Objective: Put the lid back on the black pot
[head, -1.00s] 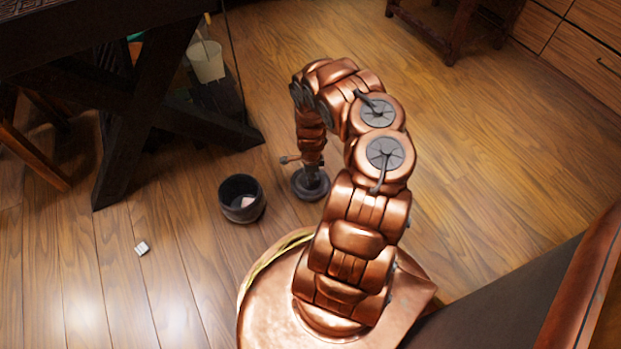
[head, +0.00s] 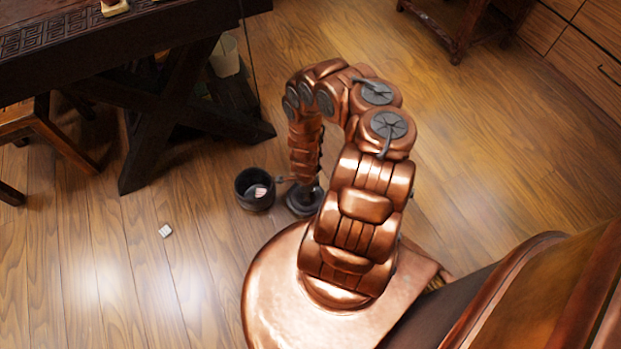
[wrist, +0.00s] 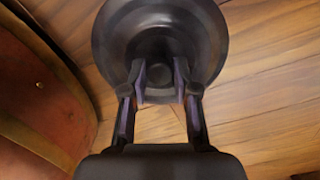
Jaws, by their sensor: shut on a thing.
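The black pot (head: 254,196) stands upright and open on the wooden floor, with a small pale pinkish thing (head: 261,192) inside. The dark round lid (head: 297,204) is apart from it, just to its right in the head view. My gripper (wrist: 160,80) is shut on the lid's knob. In the wrist view the lid (wrist: 125,28) lies flat across the fingers, its top facing the camera. I cannot tell its exact height above the floor. The pot does not show in the wrist view.
A small pale block (head: 165,231) lies on the floor left of the pot. A dark table (head: 115,60) with crossed legs stands behind it, with a pale bin (head: 225,56) beneath. A wooden stool (head: 45,125) is at left.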

